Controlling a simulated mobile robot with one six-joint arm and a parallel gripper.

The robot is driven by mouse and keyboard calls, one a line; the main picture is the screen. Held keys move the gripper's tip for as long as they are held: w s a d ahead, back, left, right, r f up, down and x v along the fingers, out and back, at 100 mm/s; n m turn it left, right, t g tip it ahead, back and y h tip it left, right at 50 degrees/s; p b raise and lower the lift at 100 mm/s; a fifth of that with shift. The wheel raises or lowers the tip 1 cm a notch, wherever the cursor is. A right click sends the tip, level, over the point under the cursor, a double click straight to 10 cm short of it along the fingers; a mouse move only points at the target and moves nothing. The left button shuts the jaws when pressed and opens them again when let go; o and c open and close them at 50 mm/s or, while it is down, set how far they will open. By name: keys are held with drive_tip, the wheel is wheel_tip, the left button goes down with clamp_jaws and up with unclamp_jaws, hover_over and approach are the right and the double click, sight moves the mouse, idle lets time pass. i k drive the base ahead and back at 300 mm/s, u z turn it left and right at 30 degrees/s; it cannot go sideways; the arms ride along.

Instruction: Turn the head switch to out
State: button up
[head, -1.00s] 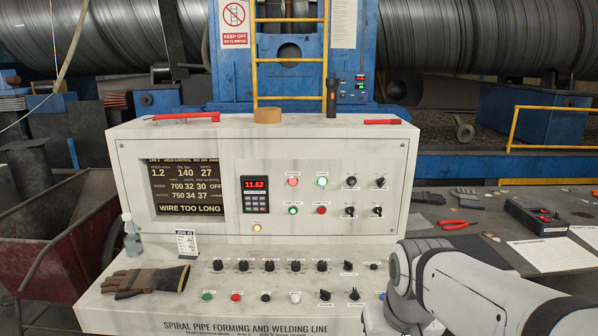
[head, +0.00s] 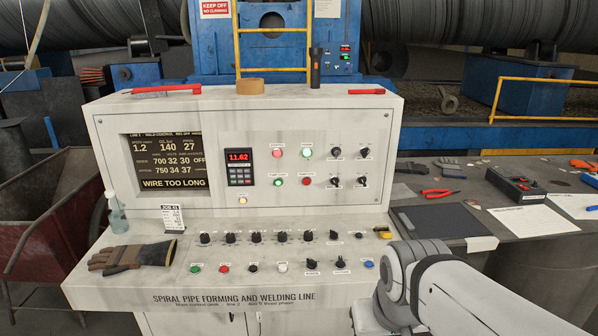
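The control console (head: 300,298) stands in front of me, with "SPIRAL PIPE FORMING AND WELDING LINE" on its front. Black rotary switches sit on its upright panel, such as the one at upper right (head: 364,153) and one below it (head: 362,182). A row of black knobs (head: 256,237) and two lever-like switches (head: 312,263) (head: 340,262) are on the sloped desk. The small labels are too blurred to tell which is the head switch or how it is set. Only my arm shows at lower right; my gripper is out of view.
The display (head: 167,160) reads "WIRE TOO LONG". Gloves (head: 133,256), a bottle (head: 117,214) and a job card (head: 172,217) occupy the desk's left. Tape (head: 250,86) and a flashlight (head: 315,68) stand on top. Red pliers (head: 439,192) lie on the right table.

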sight(335, 181)
drive_tip(key=u, duration=2.05)
drive_tip(key=k, duration=1.6)
drive_tip(key=z, duration=1.4)
drive_tip(key=i, duration=1)
drive_tip(key=z, duration=0.05)
